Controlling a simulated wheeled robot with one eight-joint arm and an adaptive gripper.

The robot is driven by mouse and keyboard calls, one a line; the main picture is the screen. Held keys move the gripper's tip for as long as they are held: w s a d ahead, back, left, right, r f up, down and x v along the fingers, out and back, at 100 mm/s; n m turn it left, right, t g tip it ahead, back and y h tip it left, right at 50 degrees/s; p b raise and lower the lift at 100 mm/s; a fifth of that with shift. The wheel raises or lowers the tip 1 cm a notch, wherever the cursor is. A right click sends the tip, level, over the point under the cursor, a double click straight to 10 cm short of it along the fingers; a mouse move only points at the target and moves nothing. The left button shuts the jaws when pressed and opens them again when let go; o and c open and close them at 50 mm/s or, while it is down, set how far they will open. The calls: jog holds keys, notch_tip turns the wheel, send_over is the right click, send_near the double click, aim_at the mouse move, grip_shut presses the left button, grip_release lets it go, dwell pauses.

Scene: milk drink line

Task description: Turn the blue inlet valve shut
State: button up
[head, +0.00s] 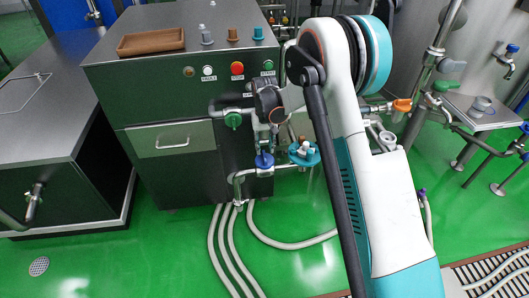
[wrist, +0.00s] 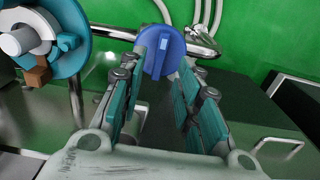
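The blue inlet valve (head: 264,161) sits on the pipework at the front of the steel cabinet, low and to the right. In the wrist view its round blue knob (wrist: 163,54) has a raised lighter bar that stands upright in the picture. My gripper (wrist: 170,68) is open, with its teal-padded fingers on either side of the view and the knob beyond them. The left fingertip overlaps the knob's left edge in the picture; I cannot tell whether it touches. In the head view my gripper (head: 266,122) is above the valve, partly hidden by my arm.
A teal round fitting (head: 304,153) is just right of the valve; it fills the upper left of the wrist view (wrist: 42,42). A green-handled valve (head: 233,120) is to the left. The cabinet top holds a brown tray (head: 151,41) and several fittings. Pale hoses (head: 232,250) run over the green floor.

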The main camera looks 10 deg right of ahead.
notch_tip(320, 180, up, 7)
dwell(0.3)
dwell(0.4)
notch_tip(320, 180, up, 12)
jog(key=t, duration=0.2)
send_over(265, 155)
jog(key=s+d, duration=0.2)
jog(key=s, duration=0.5)
jog(key=s+d+r+t, duration=0.1)
jog(key=s+d+r, duration=0.1)
jog(key=s+r, duration=0.55)
jog(key=s+d+t, duration=0.3)
jog(key=s+t, duration=0.1)
jog(key=s, duration=1.8)
jog(key=shift+d, duration=0.15)
